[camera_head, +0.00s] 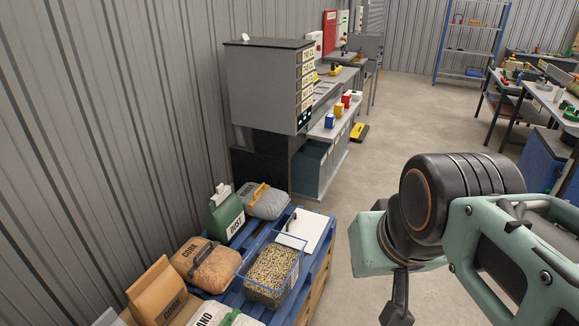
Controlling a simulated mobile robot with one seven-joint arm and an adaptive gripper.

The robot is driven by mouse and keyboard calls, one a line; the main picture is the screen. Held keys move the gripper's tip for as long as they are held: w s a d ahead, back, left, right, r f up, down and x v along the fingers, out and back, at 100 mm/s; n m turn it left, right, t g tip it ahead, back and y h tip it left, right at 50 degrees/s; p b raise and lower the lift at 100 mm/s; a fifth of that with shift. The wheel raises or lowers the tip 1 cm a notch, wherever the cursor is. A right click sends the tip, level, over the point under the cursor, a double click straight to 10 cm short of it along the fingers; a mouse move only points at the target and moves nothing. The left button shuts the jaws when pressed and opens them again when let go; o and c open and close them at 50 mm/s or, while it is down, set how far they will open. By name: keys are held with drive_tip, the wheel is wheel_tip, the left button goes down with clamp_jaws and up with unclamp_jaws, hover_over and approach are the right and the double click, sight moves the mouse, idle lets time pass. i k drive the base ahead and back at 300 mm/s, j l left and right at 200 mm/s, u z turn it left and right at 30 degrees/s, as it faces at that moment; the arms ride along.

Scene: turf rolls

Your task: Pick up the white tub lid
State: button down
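A flat white panel (308,232), which looks like the white tub lid, lies on a blue pallet (318,264) at the lower middle of the head view. A small dark piece, perhaps a handle, shows at its left side. Its near left part is partly hidden by a clear blue-rimmed tub (271,269) full of pale grain or pellets. My gripper (398,312) shows only as a dark part below my green and black arm, right of the pallet and apart from the panel. Its fingertips are not clearly shown, so I cannot tell its opening.
Green (226,214), grey (264,201) and brown (206,263) bags crowd the pallet's left and back. A grey cabinet (262,87) and bench stand behind, along the corrugated wall. Open floor (385,130) lies right of the pallet; worktables stand at far right.

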sight(309, 226)
drive_tip(key=u, duration=0.55)
drive_tip(key=i+l+u, duration=0.1)
drive_tip(key=u, duration=0.25)
drive_tip(key=l+u, duration=0.2)
drive_tip(key=u, duration=0.15)
drive_tip(key=l+u, duration=0.15)
drive_tip(key=u, duration=0.15)
drive_tip(key=l+u, duration=0.25)
drive_tip(key=l, duration=0.15)
drive_tip(key=i+l+u, duration=0.1)
drive_tip(key=l+u, duration=0.3)
drive_tip(key=l, duration=0.3)
drive_tip(key=k+l+u, duration=0.15)
drive_tip(key=l, duration=0.3)
drive_tip(key=l+u, duration=0.1)
drive_tip(key=l, duration=0.3)
drive_tip(key=k+l+u, duration=0.15)
drive_tip(key=l, duration=0.25)
drive_tip(key=k+l, duration=0.1)
drive_tip(key=l, duration=0.45)
drive_tip(key=k+l, duration=0.1)
drive_tip(key=l, duration=0.4)
drive_tip(key=k+l, duration=0.1)
drive_tip(key=l, duration=0.45)
